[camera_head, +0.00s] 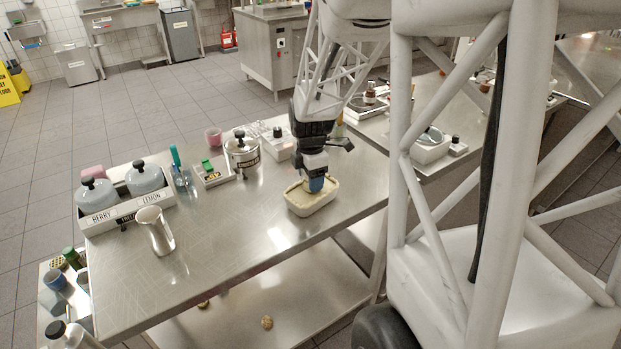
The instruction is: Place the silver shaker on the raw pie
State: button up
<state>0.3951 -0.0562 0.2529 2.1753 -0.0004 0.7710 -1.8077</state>
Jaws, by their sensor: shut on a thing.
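The raw pie (297,208) looks like a pale cream, rounded rectangular dish with a beige filling, near the table's front right edge. My gripper (314,180) points down right over it and is shut on a small blue-grey thing (316,185). This thing is low over or in the dish; I cannot tell if it touches the filling. It is too small and too covered by the fingers to name surely. A shiny silver vessel (156,232), like a shaker or jug, stands on the left part of the table, well apart from my gripper.
The steel table (235,240) is clear between the silver vessel and the pie. Behind stand a lidded metal pot (242,153), a white box (280,143), a pink cup (213,138) and a rack labelled berry and lemon (128,208). Another steel counter (375,130) is at right.

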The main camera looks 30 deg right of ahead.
jog(key=shift+f, duration=0.3)
jog(key=shift+f, duration=0.1)
jog(key=o, duration=1)
notch_tip(320, 180, up, 12)
jog(key=shift+r, duration=0.1)
dwell(0.3)
jog(key=shift+a, duration=0.1)
dwell(0.5)
jog(key=s+a+r+m+t, duration=0.2)
jog(key=s+a+r+m, duration=0.1)
jog(key=s+a+m, duration=1.3)
jog(key=shift+s+a+r+t, duration=0.15)
jog(key=shift+s+a+t, duration=0.15)
jog(key=shift+s+a, duration=2.65)
